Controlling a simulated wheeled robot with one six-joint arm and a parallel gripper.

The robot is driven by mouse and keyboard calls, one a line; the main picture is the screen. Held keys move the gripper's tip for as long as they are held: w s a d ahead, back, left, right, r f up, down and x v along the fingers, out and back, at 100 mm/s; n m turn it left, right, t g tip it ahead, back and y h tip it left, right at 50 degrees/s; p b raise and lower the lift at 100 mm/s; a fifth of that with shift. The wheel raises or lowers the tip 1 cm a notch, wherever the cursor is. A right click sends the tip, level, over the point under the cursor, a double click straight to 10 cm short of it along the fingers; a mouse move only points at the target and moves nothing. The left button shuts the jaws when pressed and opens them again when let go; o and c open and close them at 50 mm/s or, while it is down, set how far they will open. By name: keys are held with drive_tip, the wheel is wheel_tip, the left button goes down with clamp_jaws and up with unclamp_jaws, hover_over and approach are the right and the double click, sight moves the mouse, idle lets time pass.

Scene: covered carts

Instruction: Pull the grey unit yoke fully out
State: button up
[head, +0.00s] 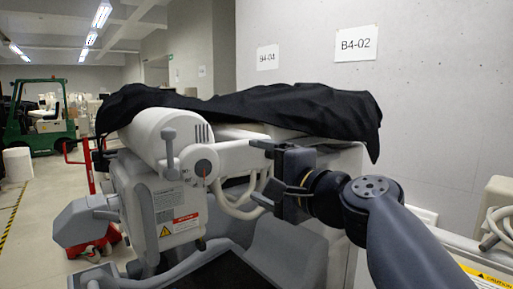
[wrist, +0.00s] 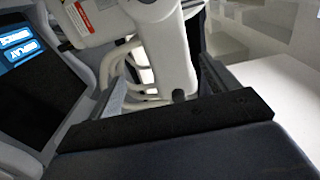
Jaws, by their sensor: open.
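The grey unit (head: 165,205) is a grey and white machine partly under a black cover, with a white cylinder on top. A pale horizontal arm (head: 235,155), which looks like its yoke, runs from a round joint towards my gripper (head: 260,172). My gripper is open at the right of the unit, its fingers one above the other. In the wrist view, a pale arm (wrist: 172,60) and white cables lie beyond and between the spread fingers of my gripper (wrist: 165,82). I cannot tell whether the fingers touch the arm, nor how far out the yoke is.
The black cover (head: 240,108) drapes over the unit's top and hangs at the right. White cables (head: 240,205) loop below the pale arm. A concrete wall (head: 430,100) stands behind. A lit screen (wrist: 25,50) is at left in the wrist view. Open floor (head: 25,220) lies at left.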

sight(229, 156)
drive_tip(key=p+x, duration=0.1)
drive_tip(key=x, duration=0.2)
drive_tip(key=p+x, duration=0.1)
drive_tip(key=x, duration=0.3)
drive_tip(key=r+p+x, duration=0.1)
drive_tip(key=x, duration=0.3)
drive_tip(key=shift+d, duration=0.15)
drive_tip(key=c, duration=1.4)
drive_tip(key=shift+f, duration=0.1)
